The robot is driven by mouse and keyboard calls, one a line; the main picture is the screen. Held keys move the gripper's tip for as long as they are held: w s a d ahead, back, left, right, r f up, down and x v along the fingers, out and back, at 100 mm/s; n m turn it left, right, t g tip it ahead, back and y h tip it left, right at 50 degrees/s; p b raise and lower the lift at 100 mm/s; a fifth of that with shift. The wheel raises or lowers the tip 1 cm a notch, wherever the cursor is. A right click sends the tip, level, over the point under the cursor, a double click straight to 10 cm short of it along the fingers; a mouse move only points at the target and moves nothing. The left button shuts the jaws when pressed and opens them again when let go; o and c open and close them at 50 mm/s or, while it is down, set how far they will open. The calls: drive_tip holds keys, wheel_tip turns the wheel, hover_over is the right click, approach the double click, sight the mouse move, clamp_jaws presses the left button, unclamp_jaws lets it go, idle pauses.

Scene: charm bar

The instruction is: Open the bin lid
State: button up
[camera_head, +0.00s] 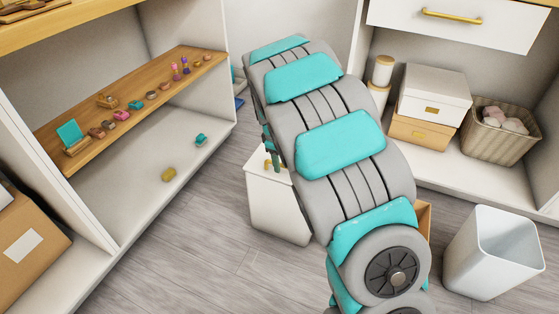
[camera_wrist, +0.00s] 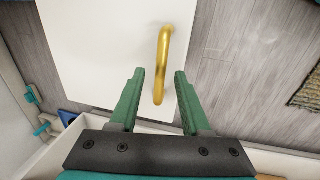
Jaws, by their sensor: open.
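The white bin (camera_head: 278,212) stands on the floor in the middle of the head view, partly hidden by my arm. Its flat white lid (camera_wrist: 95,45) fills the upper left of the wrist view. A gold bar handle (camera_wrist: 163,65) is fixed on the lid near its right edge; a bit of gold also shows in the head view. My gripper (camera_wrist: 159,74) is open, with one green finger to each side of the handle in the wrist view. No contact with the handle shows, and the height gap is hard to judge. The lid looks shut.
A shelf unit (camera_head: 130,205) with small charms on its wooden shelf (camera_head: 140,88) stands at the left. At the right are stacked boxes (camera_head: 432,100), a wicker basket (camera_head: 495,145) and an open white bin (camera_head: 462,255). Grey floor (camera_head: 190,255) is clear at front left.

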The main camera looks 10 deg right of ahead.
clamp_jaws()
drive_tip(key=shift+r, duration=0.1)
idle(1.2)
